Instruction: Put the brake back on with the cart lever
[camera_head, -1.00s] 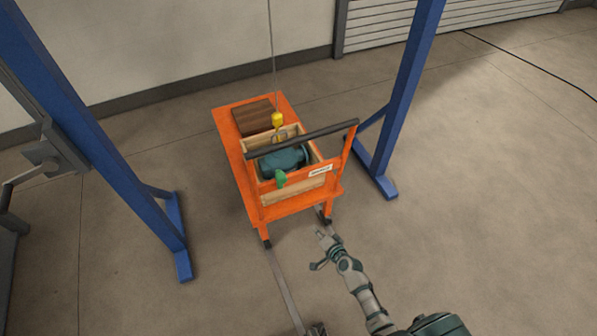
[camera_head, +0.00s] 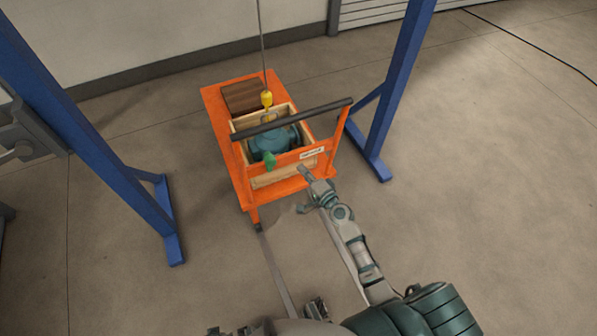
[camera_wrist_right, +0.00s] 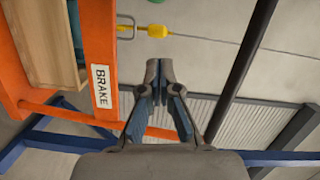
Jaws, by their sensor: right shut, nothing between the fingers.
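The orange cart (camera_head: 213,102) stands between blue posts, with a dark push bar (camera_head: 300,118) across its near end. A white label (camera_head: 312,152) sits on its near crossbar; it reads BRAKE in the right wrist view (camera_wrist_right: 102,86). My right gripper (camera_head: 304,171) is at the cart's near right corner, below the label in the picture. In the right wrist view its fingers (camera_wrist_right: 159,68) are together and empty, between the label and the push bar (camera_wrist_right: 246,65).
A wooden box (camera_head: 283,176) on the cart holds a teal pump (camera_head: 272,138), under a yellow hook (camera_head: 267,98) on a cable. A brown block (camera_head: 243,97) lies behind it. Blue posts (camera_head: 400,90) flank the cart. Floor to the right is open.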

